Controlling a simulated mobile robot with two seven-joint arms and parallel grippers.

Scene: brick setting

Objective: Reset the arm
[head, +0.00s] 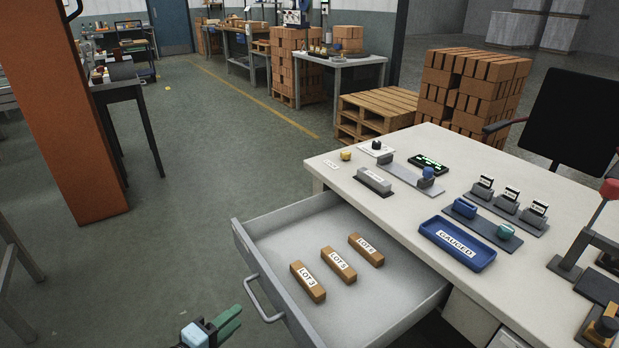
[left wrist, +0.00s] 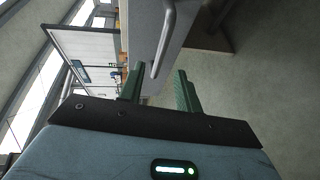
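My left gripper (head: 230,320) shows at the bottom edge of the head view, with green fingers, just left of and below the drawer handle (head: 264,300). In the left wrist view its two fingers (left wrist: 160,72) stand apart with nothing held between them. The handle (left wrist: 166,40) shows there beyond the fingertips; I see a gap between it and the gripper in the head view. The grey drawer (head: 340,310) is pulled open, with three brown labelled bricks (head: 338,264) lying in it. My right gripper is not in view.
The white desk (head: 380,205) carries a blue GAUGED tray (head: 457,244), small blocks on grey plates and a dark display (head: 428,164). An orange post (head: 85,130) stands at left. Brick stacks (head: 470,95) stand behind. The floor left of the drawer is clear.

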